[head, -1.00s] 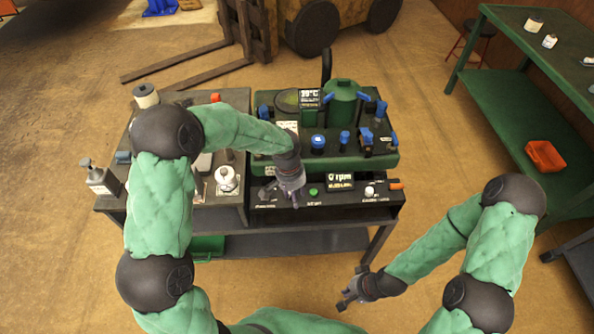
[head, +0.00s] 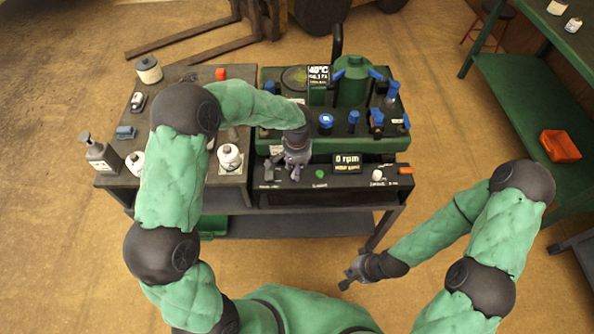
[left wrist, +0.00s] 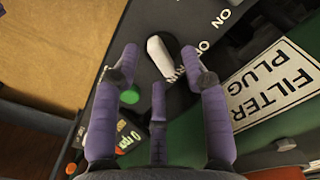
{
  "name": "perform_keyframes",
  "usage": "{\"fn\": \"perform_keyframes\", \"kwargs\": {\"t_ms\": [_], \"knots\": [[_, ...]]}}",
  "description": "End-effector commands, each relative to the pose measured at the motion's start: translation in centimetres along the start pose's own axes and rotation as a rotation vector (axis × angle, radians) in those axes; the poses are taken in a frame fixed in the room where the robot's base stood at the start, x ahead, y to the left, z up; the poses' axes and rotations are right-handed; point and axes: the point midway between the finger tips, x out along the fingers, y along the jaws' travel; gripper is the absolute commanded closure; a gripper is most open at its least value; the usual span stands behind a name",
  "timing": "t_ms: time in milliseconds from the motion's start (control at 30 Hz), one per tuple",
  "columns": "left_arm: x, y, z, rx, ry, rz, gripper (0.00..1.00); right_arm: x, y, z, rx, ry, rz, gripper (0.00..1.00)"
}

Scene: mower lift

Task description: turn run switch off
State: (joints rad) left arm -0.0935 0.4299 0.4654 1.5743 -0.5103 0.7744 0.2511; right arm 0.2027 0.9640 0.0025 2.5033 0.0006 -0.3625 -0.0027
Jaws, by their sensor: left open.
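The run switch (left wrist: 160,57) is a lever with a white end and a black part on the dark panel. My right gripper (head: 352,275) is open and empty, in front of the bench.
A green button (head: 320,174) and a "0 rpm" display (head: 347,164) sit right of my left gripper. A green machine deck (head: 350,143) with blue-handled valves rises behind. White bottles (head: 229,158) stand left. The floor around my right gripper is clear.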

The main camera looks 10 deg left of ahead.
Motion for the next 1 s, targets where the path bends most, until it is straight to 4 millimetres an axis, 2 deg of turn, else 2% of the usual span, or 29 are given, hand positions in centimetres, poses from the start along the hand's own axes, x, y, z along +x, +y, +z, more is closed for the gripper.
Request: {"fn": "perform_keyframes", "kwargs": {"t_ms": [100,400,467,567,600,1000], "knots": [[0.74,-0.01,0.01,-0.001,-0.001,0.0,0.55,0.25,0.09,-0.02,0.0,0.0,0.0,1.0],[0.83,0.0,-0.01,0.0,0.0,0.0,0.55,0.23,0.08,-0.03,0.0,0.001,0.0,1.0],[0.82,0.0,-0.01,0.0,0.0,0.0,0.69,0.23,0.08,-0.03,0.0,0.001,0.0,1.0],[0.82,0.0,-0.01,0.0,0.0,0.0,0.97,0.23,0.08,-0.03,0.0,0.001,0.0,1.0],[0.82,0.0,-0.01,0.0,0.0,0.0,1.0,0.23,0.08,-0.03,0.0,0.0,0.0,1.0],[0.82,-0.02,-0.04,-0.046,0.001,0.0,1.0,0.32,0.11,-0.03,0.0,0.001,0.0,1.0]]}}
